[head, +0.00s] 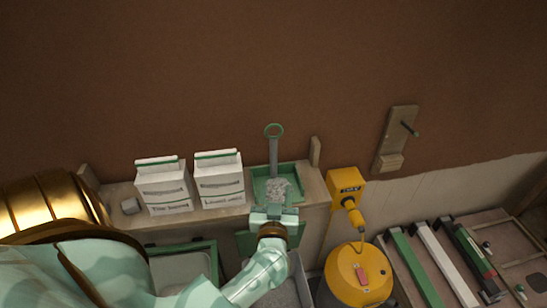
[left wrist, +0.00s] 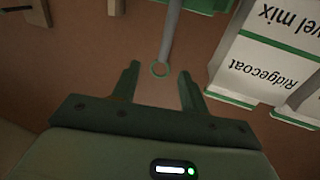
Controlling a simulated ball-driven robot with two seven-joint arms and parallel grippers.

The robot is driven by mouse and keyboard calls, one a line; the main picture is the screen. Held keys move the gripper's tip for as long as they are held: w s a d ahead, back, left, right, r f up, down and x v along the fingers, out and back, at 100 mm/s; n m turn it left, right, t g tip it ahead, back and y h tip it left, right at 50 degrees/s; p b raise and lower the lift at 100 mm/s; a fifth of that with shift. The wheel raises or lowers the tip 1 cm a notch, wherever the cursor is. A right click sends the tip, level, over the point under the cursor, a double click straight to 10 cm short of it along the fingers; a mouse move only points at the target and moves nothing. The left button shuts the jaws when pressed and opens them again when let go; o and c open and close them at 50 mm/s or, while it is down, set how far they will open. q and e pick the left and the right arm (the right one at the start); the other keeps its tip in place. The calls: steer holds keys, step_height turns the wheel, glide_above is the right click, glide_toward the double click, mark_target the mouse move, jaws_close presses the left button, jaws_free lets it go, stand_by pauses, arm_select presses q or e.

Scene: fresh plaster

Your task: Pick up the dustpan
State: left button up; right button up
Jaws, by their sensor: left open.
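The dustpan (head: 273,158) stands on the shelf against the brown wall. It has a green pan holding grey rubble, and a grey handle rising to a green ring. My left gripper (head: 273,213) is in front of the pan's near edge in the head view and covers part of it. In the left wrist view my left gripper (left wrist: 158,80) is open and empty, with its two fingers apart. The dustpan's handle (left wrist: 171,35) ends in its ring between the fingertips in that picture; I cannot tell the distance. My right gripper is not in view.
A wooden post (head: 315,151) stands just right of the dustpan. A yellow box (head: 346,185) and yellow drum (head: 358,275) are farther right.

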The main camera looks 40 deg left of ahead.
mark_target(274, 148)
arm_select(q)
steer(key=shift+n+g+y, duration=0.3)
steer(key=shift+n+y, duration=0.1)
steer(key=x, duration=0.3)
steer(key=r+x, duration=0.1)
steer(key=x, duration=0.3)
steer(key=r+b+x, duration=0.1)
steer(key=x, duration=0.3)
steer(key=shift+s+a, duration=0.15)
steer(key=shift+a, duration=0.15)
steer(key=shift+w+a, duration=0.4)
steer(key=b+x, duration=0.1)
steer(key=x, duration=0.3)
steer(key=shift+w+a, duration=0.15)
steer(key=shift+w, duration=0.1)
steer(key=shift+s+r, duration=0.1)
steer(key=shift+r, duration=0.05)
steer(key=shift+c, duration=0.8)
jaws_close()
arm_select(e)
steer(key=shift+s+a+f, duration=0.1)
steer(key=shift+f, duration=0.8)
